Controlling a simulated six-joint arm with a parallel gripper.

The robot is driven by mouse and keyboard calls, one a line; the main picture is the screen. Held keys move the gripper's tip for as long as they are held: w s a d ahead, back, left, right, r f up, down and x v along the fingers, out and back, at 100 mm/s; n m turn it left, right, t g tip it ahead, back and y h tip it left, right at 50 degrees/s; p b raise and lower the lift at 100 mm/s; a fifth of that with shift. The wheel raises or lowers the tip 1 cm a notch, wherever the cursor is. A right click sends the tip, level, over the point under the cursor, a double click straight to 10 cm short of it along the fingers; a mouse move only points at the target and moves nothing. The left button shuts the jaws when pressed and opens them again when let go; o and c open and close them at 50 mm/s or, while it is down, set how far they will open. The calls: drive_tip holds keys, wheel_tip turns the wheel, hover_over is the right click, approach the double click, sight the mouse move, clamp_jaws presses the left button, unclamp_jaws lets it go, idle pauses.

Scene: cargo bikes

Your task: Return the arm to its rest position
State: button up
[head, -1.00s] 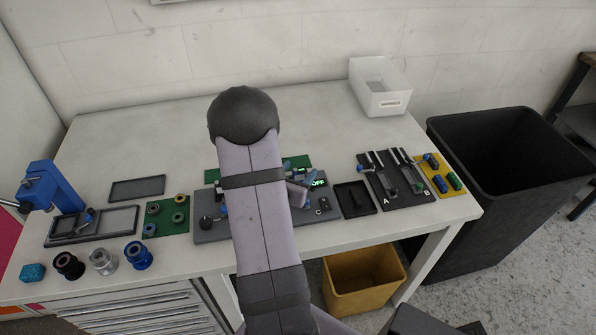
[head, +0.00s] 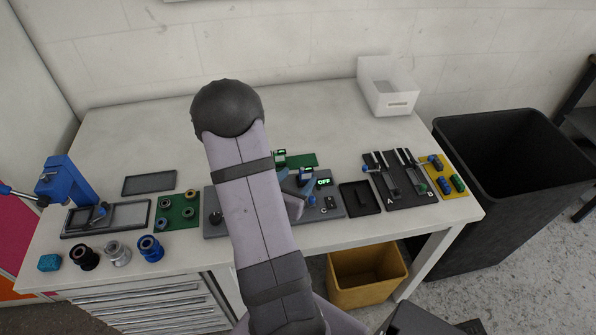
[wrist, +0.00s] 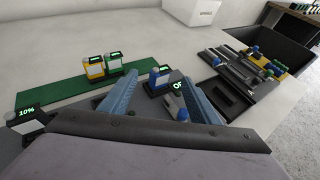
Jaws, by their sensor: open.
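My gripper (wrist: 162,78) shows in the wrist view with its two blue fingers spread apart. No object is clamped between them. Beyond the fingertips stands a small blue-topped unit (wrist: 158,80) beside a lit display reading OFF (wrist: 178,86). In the head view my arm rises in front of the bench and hides most of the gripper and part of the grey board (head: 330,207). The fingers appear to be over or near that board; their exact height I cannot tell.
A green strip (wrist: 60,95) holds yellow and green units behind the fingers. A black tray (head: 360,198), a dark rack marked A and B (head: 405,190) and a yellow board (head: 455,190) lie right. A white bin (head: 388,85) stands behind. The back of the bench is clear.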

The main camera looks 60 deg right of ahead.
drive_tip(key=shift+s+a+r+p, duration=0.1)
drive_tip(key=shift+a+r+p, duration=0.05)
drive_tip(key=shift+a+p, duration=0.2)
drive_tip(key=shift+d, duration=0.1)
drive_tip(key=shift+s+r, duration=0.1)
drive_tip(key=shift+r, duration=0.1)
drive_tip(key=s+a+r+m+g+y, duration=0.4)
drive_tip(key=s+a+m+g, duration=0.35)
drive_tip(key=a+m, duration=0.4)
drive_tip(key=w+a+m+t+y, duration=0.2)
drive_tip(key=w+a+m+y, duration=0.1)
drive_tip(key=a, duration=0.9)
drive_tip(key=w+a+m+t+y, duration=0.3)
drive_tip(key=a+m+y, duration=0.2)
drive_tip(key=a, duration=0.6)
drive_tip(key=shift+w+a+f+y, duration=0.25)
drive_tip(key=shift+w+a+y, duration=0.15)
drive_tip(key=shift+y, duration=0.2)
